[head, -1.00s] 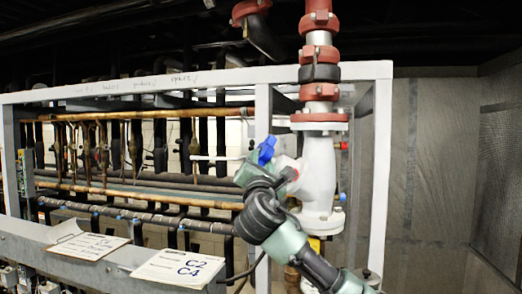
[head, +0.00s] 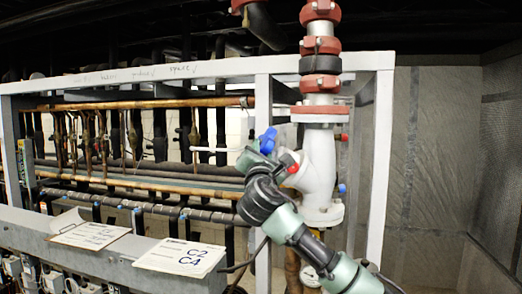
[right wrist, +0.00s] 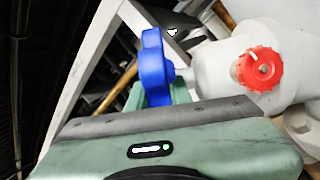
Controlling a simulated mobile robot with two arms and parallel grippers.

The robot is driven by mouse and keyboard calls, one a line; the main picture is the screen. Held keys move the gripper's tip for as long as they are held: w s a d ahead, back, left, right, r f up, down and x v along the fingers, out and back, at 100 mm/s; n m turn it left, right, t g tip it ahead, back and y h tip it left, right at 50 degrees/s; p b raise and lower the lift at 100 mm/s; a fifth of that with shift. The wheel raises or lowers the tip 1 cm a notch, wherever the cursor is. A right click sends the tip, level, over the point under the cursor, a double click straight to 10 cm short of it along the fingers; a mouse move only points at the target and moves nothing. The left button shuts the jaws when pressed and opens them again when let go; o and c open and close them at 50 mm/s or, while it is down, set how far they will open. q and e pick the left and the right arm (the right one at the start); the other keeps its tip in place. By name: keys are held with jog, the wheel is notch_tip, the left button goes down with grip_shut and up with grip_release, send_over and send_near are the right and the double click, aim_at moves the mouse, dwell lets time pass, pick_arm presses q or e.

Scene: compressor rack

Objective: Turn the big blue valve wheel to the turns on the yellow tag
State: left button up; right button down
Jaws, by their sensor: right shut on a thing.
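The blue valve wheel (head: 268,140) sits at the left end of the white valve body (head: 318,165). My right gripper (head: 262,149) is shut on the blue wheel, its arm reaching up from the lower right. In the right wrist view the blue wheel (right wrist: 153,68) stands between the green fingers of my right gripper (right wrist: 158,92), with its lower part hidden by the gripper body. I cannot make out a yellow tag now; my right arm covers the area below the valve. My left gripper is not in view.
A red knob (right wrist: 259,68) is on the valve body close to the wheel. A grey frame post (head: 378,165) stands right of the valve. A card marked C2 C4 (head: 180,257) and a clipboard (head: 90,235) lie on the ledge. A gauge (head: 311,275) shows beside my arm.

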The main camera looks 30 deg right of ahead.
jog(key=shift+y, duration=0.5)
jog(key=n+y, duration=0.2)
jog(key=y, duration=0.1)
jog(key=shift+s+r+g+y, duration=0.1)
jog(key=shift+r+g+y, duration=0.1)
jog(key=shift+g+y, duration=0.15)
jog(key=n+g+y, duration=0.2)
jog(key=y, duration=0.1)
jog(key=shift+y, duration=0.35)
jog(key=n+g+y, duration=0.1)
jog(key=g+y, duration=0.1)
jog(key=y, duration=0.1)
jog(key=shift+r+n+g, duration=0.1)
jog(key=shift+n+g, duration=0.15)
jog(key=shift+n, duration=0.05)
jog(key=shift+n+g+y, duration=0.5)
jog(key=shift+g+y, duration=0.5)
jog(key=shift+y, duration=0.1)
jog(key=shift+g, duration=0.3)
jog(key=shift+f, duration=0.2)
jog(key=c, duration=1.6)
grip_release()
jog(key=shift+o, duration=0.2)
